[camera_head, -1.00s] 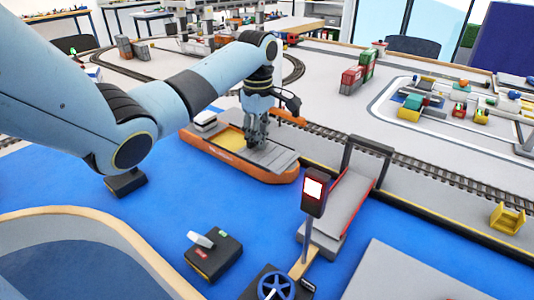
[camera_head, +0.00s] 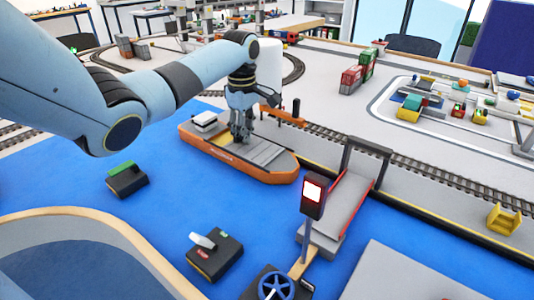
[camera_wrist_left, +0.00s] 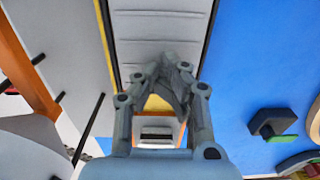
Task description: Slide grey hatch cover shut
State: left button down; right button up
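The grey hatch cover (camera_head: 266,154) lies on the deck of an orange boat (camera_head: 240,169), over its right part. It shows as a ribbed grey panel in the left wrist view (camera_wrist_left: 160,30). A small yellow strip of the hold (camera_wrist_left: 157,103) shows beside its edge. My left gripper (camera_head: 239,138) points down at the cover's left end. In the left wrist view its fingers (camera_wrist_left: 174,68) close together on a grey part of the cover; the exact contact is partly hidden by the fingers. My right gripper is not in view.
A white stacked block (camera_head: 205,122) stands at the boat's left end. An orange arm with a dark post (camera_head: 295,110) stands behind the boat. A grey ramp with a gantry (camera_head: 350,195) and a red signal (camera_head: 313,193) are to the right. Blue surface in front holds two dark boxes.

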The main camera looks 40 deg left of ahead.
pick_arm(q)
jog(key=shift+s+a, duration=0.15)
jog(key=shift+a, duration=1.35)
jog(key=shift+s+a, duration=0.2)
jog(key=shift+a, duration=1.6)
jog(key=shift+d, duration=0.1)
jog(key=shift+w+d+r+p, duration=0.1)
jog(key=shift+d+r+p, duration=0.15)
jog(key=shift+d+p, duration=0.55)
notch_tip(320, 180, up, 10)
jog(key=p, duration=1.2)
jog(key=shift+a, duration=0.25)
jog(key=shift+f, duration=0.1)
